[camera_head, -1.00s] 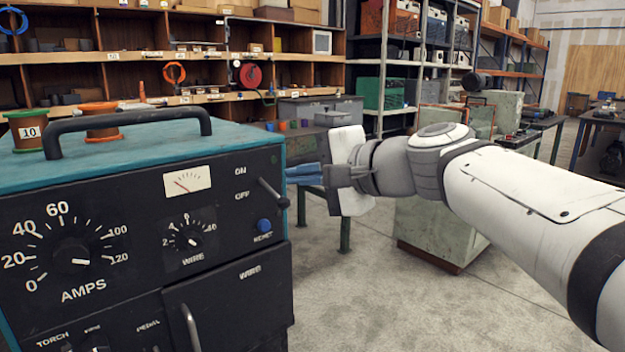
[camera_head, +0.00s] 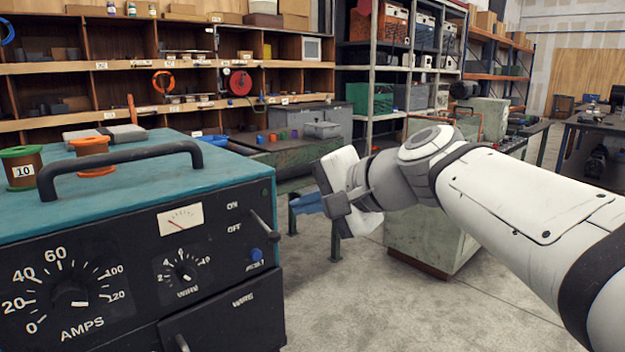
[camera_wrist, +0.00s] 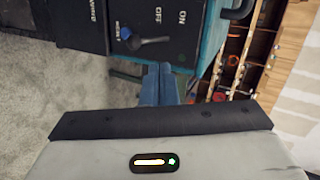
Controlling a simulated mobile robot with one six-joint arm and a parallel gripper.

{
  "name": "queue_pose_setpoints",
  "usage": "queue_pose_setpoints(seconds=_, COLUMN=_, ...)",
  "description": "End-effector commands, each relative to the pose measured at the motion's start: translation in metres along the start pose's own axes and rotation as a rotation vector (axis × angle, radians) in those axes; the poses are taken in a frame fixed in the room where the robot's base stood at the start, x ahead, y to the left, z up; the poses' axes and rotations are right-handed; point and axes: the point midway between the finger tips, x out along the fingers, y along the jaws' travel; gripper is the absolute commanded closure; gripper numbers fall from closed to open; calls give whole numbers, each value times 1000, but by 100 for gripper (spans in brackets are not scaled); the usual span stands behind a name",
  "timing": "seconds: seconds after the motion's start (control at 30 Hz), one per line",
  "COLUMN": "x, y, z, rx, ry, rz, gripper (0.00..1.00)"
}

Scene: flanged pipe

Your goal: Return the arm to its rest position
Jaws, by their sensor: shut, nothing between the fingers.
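My gripper (camera_head: 306,203) shows in the head view to the right of the welding machine, with its blue fingers pointing left. The fingers are together, with nothing between them. My white arm reaches in from the right edge. In the wrist view the blue fingers of my gripper (camera_wrist: 160,84) also lie together, below the machine's front panel in the picture. The gripper is clear of the machine's lever (camera_head: 262,222) and blue reset button (camera_head: 256,254).
The welding machine (camera_head: 110,240) with a teal top fills the left; a handle (camera_head: 120,160) and spools stand on top. A grey-green cabinet (camera_head: 425,240) stands behind my arm. Shelves (camera_head: 180,95) line the back. Bare floor (camera_head: 370,310) lies right of the machine.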

Motion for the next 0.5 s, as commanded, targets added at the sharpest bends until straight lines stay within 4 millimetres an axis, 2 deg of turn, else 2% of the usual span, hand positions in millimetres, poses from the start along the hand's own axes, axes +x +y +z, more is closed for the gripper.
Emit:
queue_pose_setpoints(seconds=0.03, x=-14, y=-1, z=-1, rx=-41, ry=7, rz=75, gripper=100)
queue_pose_setpoints(seconds=0.27, x=-53, y=68, z=0, rx=-263, ry=-11, rz=434, gripper=100)
queue_pose_setpoints(seconds=0.5, x=-115, y=127, z=10, rx=-493, ry=-112, rz=770, gripper=100)
